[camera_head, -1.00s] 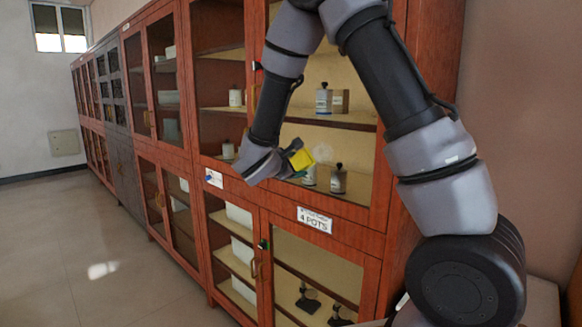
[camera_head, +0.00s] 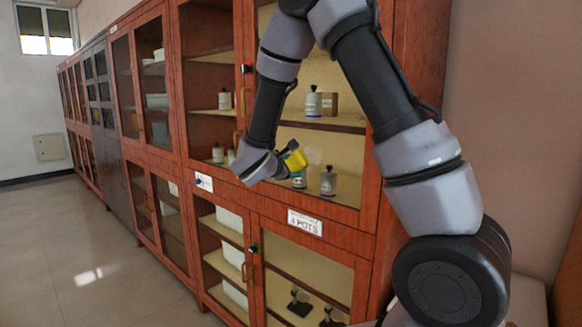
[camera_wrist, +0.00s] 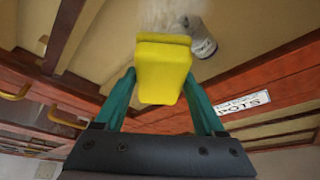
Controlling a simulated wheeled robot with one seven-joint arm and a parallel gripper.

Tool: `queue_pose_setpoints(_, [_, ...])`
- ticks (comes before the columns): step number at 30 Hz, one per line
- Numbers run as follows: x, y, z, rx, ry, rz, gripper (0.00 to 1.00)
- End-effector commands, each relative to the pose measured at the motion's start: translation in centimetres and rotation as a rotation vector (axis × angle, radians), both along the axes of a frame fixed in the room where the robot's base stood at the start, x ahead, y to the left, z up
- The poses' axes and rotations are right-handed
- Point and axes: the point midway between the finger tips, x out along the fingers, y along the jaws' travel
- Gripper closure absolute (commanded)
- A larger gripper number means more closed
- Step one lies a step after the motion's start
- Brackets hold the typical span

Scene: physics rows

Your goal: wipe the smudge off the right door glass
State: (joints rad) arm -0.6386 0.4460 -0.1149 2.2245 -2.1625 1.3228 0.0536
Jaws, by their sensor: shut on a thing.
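A yellow sponge (camera_head: 295,158) is held in my gripper (camera_head: 283,160), in front of the upper right cabinet door glass (camera_head: 350,150). The wrist view shows the sponge (camera_wrist: 162,72) between the two teal fingers of my gripper (camera_wrist: 163,88). The smudge (camera_head: 313,156) is a pale, hazy patch on the glass, just right of the sponge. In the wrist view the smudge (camera_wrist: 163,14) shows right beyond the sponge's far edge. I cannot tell whether the sponge touches the glass.
Bottles (camera_head: 328,182) stand on shelves behind the glass. A white label (camera_head: 305,222) is on the rail below the door. A brass handle (camera_head: 238,125) is at the door's left. More cabinets run left, and the floor (camera_head: 60,250) there is clear.

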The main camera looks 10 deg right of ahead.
Motion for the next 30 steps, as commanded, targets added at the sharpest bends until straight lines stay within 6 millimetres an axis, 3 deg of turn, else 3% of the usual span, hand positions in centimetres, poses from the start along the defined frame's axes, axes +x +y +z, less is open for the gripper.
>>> queue_pose_setpoints(30, [1.2, -1.6, 0.0, 0.000, 0.000, 0.000, 0.73])
